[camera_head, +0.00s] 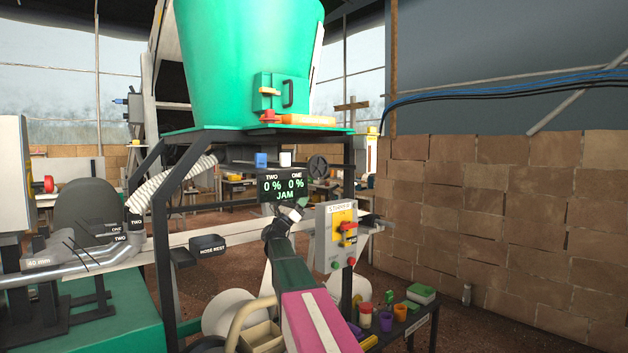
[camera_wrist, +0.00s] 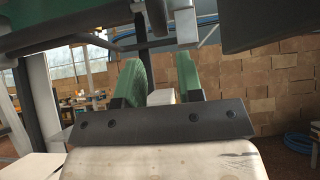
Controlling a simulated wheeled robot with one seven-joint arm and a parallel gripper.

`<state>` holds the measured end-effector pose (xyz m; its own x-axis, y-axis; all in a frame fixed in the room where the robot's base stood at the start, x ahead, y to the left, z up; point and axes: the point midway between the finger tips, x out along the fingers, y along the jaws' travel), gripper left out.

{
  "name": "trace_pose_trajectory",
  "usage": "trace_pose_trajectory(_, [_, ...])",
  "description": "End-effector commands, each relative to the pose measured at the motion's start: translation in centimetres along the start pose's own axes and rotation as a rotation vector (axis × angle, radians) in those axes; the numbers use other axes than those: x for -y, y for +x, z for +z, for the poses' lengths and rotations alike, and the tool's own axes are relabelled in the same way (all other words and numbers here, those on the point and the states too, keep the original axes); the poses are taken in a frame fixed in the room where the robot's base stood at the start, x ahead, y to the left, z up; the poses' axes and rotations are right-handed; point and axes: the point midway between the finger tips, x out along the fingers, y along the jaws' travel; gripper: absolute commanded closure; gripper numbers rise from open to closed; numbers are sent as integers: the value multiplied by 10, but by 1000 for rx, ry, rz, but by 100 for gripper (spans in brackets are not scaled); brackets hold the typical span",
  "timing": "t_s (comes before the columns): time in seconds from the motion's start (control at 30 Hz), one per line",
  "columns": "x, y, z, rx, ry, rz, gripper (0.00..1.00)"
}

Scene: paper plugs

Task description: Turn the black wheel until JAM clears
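The black wheel (camera_head: 318,167) is a small round handwheel under the green hopper, just right of and above the display. The display (camera_head: 284,188) reads TWO 0 %, ONE 0 % and JAM in green letters. My gripper (camera_head: 291,211) is just below the display, to the lower left of the wheel and apart from it in the picture. In the wrist view my gripper (camera_wrist: 160,70) has its two green fingers spread apart, with no held thing visible between them. I cannot make out the wheel in the wrist view.
A blue block (camera_head: 261,159) and a white block (camera_head: 285,158) hang left of the wheel. Black frame posts flank this space. A side table (camera_head: 411,325) holds several cups.

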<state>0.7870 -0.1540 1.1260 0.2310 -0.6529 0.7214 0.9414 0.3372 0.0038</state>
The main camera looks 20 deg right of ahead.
Motion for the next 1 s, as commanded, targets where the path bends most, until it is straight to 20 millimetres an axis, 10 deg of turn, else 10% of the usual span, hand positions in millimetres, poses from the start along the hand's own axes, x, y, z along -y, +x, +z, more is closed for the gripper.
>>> trace_pose_trajectory(1.0, [-1, 106, 0, -19, 1, 7, 66])
